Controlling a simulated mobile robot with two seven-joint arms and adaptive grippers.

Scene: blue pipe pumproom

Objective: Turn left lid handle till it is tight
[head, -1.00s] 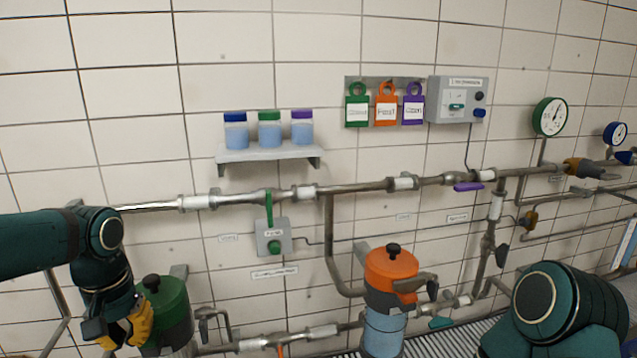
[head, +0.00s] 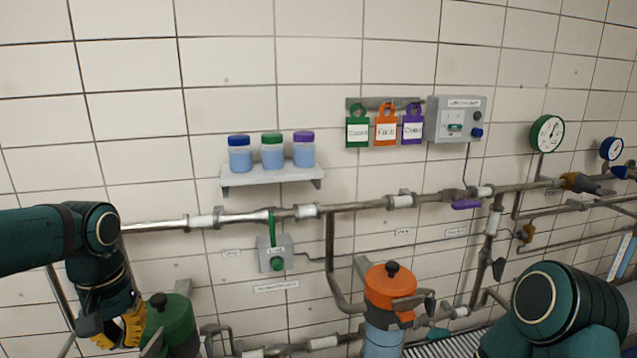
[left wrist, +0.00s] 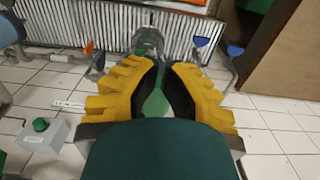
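The left lid is green with a black knob (head: 158,301) and sits on a tank at the lower left of the head view, partly cut by the bottom edge. The green lid (head: 178,322) is just right of my left gripper (head: 117,332). A grey metal piece shows at the lid's lower left; I cannot tell whether it is the lid handle. In the left wrist view my left gripper (left wrist: 160,75) has its yellow fingers apart, with a gap between the dark pads. Something green shows in the gap, unclear what. My right arm shows at the lower right; its gripper is out of view.
An orange lid (head: 390,288) tops another tank in the middle. Metal pipes (head: 350,206) run along the tiled wall. A shelf (head: 272,176) holds three jars. A floor grating (head: 447,345) lies at the bottom.

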